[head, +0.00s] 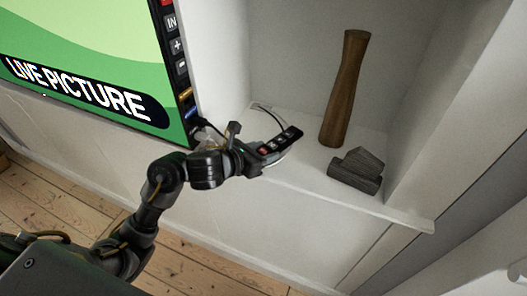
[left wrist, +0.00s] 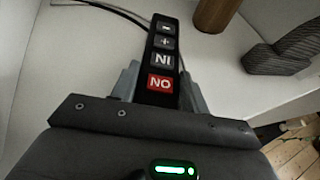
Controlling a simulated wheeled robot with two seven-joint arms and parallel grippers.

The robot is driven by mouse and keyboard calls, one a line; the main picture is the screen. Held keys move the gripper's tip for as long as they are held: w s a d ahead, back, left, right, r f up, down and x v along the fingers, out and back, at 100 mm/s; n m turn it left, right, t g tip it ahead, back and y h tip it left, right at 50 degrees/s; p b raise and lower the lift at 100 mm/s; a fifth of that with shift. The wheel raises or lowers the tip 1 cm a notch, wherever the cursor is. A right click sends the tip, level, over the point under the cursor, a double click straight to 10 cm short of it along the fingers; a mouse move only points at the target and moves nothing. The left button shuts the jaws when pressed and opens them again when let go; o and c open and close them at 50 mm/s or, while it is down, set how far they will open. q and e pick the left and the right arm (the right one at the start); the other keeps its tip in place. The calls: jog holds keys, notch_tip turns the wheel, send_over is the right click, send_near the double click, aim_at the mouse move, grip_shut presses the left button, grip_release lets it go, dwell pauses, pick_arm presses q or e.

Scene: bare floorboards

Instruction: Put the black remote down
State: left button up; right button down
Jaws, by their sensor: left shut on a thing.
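The black remote (head: 281,141) has a red button and several grey buttons. My left gripper (head: 253,154) is shut on it at the left part of the white shelf (head: 308,174). In the left wrist view the remote (left wrist: 164,58) stands out between the two fingers (left wrist: 158,88), its red button nearest the gripper. The shelf surface shows beyond and around it; I cannot tell whether the remote touches the shelf. My right gripper is not in view.
A tall brown wooden vase (head: 345,90) stands on the shelf behind. A dark grey block-shaped object (head: 357,170) sits at the shelf's right front. A thin dark cable (left wrist: 112,10) lies behind the remote. A screen (head: 95,65) is at left. Shelf between is clear.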

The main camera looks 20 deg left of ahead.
pick_arm(q)
jog(key=o, duration=1)
jog(key=shift+o, duration=0.2)
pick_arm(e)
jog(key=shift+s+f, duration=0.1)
pick_arm(q)
jog(key=shift+r+p, duration=0.2)
jog(key=shift+p, duration=0.2)
jog(key=p+v, duration=0.1)
jog(key=v, duration=0.5)
jog(key=shift+s+a, duration=0.2)
jog(key=shift+s, duration=0.05)
jog(key=p+v, duration=0.4)
jog(key=v, duration=0.1)
jog(key=shift+s+p, duration=0.2)
jog(key=shift+p, duration=0.1)
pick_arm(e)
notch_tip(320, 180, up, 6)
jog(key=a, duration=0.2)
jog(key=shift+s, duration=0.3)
